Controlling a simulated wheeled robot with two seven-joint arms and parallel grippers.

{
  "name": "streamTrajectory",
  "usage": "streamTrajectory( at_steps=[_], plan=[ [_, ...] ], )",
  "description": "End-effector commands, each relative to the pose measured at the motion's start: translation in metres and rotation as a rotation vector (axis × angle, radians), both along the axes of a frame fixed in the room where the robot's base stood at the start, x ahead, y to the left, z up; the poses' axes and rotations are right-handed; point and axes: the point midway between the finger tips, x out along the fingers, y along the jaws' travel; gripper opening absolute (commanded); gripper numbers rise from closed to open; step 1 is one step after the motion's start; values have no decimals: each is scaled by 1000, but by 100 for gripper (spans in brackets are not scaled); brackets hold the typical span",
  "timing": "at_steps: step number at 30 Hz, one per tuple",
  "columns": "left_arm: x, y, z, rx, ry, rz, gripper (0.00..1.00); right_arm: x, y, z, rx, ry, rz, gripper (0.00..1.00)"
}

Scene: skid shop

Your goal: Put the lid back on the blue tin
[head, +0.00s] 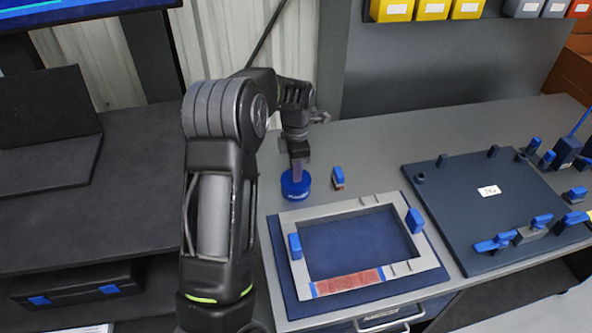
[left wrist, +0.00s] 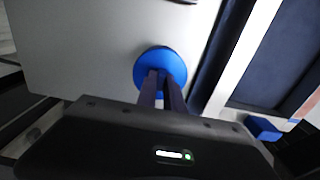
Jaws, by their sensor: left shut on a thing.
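In the left wrist view a blue round top, which looks like the lid (left wrist: 160,58), lies under the fingertips of my left gripper (left wrist: 161,76). The fingers are close together and shut on the lid at its middle. The lid and tin look like one blue shape, so I cannot tell whether the lid is fully seated. My right gripper is out of view.
A grey frame on a dark blue plate (head: 281,254) lies just right of the tin, with blue clamps. A small blue-topped object (head: 338,178) stands behind it. A dark fixture plate (head: 450,202) is farther right. The bench behind is clear.

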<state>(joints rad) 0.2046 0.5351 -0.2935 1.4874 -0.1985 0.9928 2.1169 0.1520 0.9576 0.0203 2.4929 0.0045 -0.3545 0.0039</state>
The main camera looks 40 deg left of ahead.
Motion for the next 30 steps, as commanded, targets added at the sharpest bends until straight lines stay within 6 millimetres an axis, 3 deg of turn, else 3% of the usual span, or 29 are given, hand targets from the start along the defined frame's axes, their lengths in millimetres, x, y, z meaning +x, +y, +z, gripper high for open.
streamTrajectory(
  at_steps=[5, 6, 14, 20, 27, 30],
  plan=[
    [0, 0, 0, 0, 0, 0, 0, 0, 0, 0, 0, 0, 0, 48],
    [0, 0, 0, 0, 0, 0, 14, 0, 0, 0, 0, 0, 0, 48],
    [0, 0, 0, 1, -1, 0, 35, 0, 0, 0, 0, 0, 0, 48],
    [0, 0, 0, 0, 0, 0, 37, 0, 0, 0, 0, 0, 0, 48],
    [0, 0, 0, 0, 0, 0, 57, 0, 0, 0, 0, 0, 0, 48],
    [0, 0, 0, 0, 0, -1, 59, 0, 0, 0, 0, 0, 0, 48]
  ],
)
